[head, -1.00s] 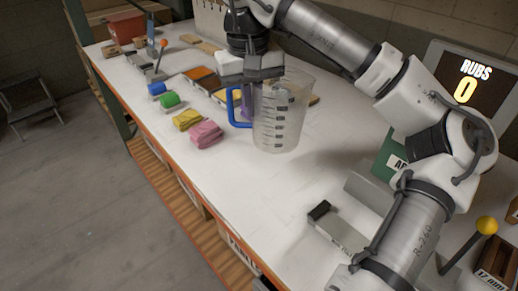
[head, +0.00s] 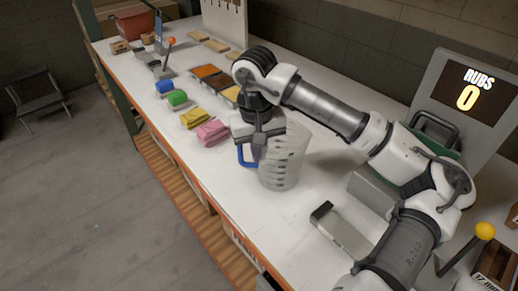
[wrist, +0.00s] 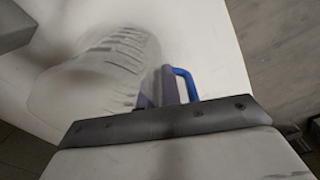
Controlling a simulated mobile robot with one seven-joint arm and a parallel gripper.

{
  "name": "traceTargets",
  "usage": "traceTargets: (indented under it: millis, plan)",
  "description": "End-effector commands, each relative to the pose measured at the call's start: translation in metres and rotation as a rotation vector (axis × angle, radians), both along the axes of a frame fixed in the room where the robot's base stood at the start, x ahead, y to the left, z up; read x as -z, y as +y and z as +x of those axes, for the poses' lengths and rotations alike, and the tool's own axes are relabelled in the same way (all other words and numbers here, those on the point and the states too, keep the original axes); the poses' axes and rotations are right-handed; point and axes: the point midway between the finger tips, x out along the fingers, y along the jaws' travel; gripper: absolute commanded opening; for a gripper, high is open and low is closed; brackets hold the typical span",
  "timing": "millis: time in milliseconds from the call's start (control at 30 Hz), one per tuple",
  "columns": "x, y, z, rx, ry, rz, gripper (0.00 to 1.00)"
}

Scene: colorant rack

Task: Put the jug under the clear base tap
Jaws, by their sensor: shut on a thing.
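The jug (head: 286,163) is a clear measuring jug with dark level marks and a blue handle (head: 243,156). It is near the middle of the head view, over the white bench. My gripper (head: 259,150) points down at the jug's handle side and is shut on the jug. In the wrist view the jug (wrist: 105,70) is blurred, and the blue handle (wrist: 187,82) shows beside my gripper's purple fingers (wrist: 158,90). I cannot tell whether the jug's base touches the bench. I cannot make out a clear base tap in either view.
Pink (head: 212,132) and yellow (head: 194,119) cloths and green (head: 177,99) and blue (head: 164,87) items lie left of the jug. A grey flat block (head: 341,232) lies in front.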

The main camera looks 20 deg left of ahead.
Motion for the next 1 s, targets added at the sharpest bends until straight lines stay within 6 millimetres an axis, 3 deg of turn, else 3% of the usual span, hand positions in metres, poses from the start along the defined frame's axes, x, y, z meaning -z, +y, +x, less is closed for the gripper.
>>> traceTargets:
  millis: [200, 300, 400, 800, 1000]
  plan:
    - [0.004, 0.000, 0.000, 0.001, -0.001, -0.001, 0.00]
    - [0.002, 0.000, 0.000, 0.001, 0.000, 0.000, 0.17]
    - [0.002, 0.000, 0.000, 0.001, 0.000, 0.000, 0.27]
    - [-0.005, 0.000, 0.001, 0.001, -0.002, 0.000, 0.27]
    - [-0.043, 0.002, 0.000, 0.002, -0.005, 0.000, 0.27]
